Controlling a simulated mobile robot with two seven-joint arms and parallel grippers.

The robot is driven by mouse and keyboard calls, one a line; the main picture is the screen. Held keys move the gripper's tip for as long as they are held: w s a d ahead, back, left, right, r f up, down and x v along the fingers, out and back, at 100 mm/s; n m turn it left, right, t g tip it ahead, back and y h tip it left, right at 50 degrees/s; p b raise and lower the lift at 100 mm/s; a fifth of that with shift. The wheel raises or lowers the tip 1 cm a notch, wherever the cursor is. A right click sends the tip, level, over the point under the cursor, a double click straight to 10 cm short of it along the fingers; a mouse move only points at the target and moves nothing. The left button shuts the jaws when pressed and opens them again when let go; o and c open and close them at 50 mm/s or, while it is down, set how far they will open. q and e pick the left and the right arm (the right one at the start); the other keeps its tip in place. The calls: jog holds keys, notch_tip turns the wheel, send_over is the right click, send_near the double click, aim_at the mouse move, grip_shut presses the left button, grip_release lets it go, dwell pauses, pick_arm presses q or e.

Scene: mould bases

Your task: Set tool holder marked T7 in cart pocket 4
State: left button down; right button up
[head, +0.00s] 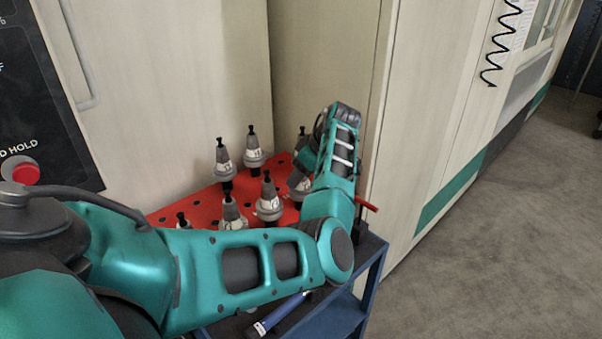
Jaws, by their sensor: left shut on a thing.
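Several grey tool holders with dark pull studs stand upright on the red perforated cart top (205,203). They include one at the back (253,150), one to its left (223,160), one in the middle (268,200) and one in front of that (232,216). White labels show on some, too small to read surely; I cannot tell which is T7. My left gripper (307,160) is at the cart's right side, largely hidden by my forearm. It is shut on a tool holder (297,183), only partly visible there. Pocket numbers are not readable. My right gripper is out of view.
A beige machine cabinet (325,60) stands close behind and right of the cart. A control panel with a red button (25,173) is at the left. The blue cart frame (372,275) has a lower shelf. Grey floor (480,250) is clear at the right.

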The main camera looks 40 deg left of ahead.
pick_arm(q)
jog(key=c, duration=0.7)
grip_release()
jog(key=shift+r, duration=0.1)
jog(key=shift+o, duration=1.1)
jog(key=shift+d+f, duration=0.1)
jog(key=shift+f, duration=0.15)
jog(key=v, duration=1.3)
jog(key=shift+r, duration=0.2)
jog(key=shift+s+f, duration=0.1)
jog(key=shift+s, duration=0.05)
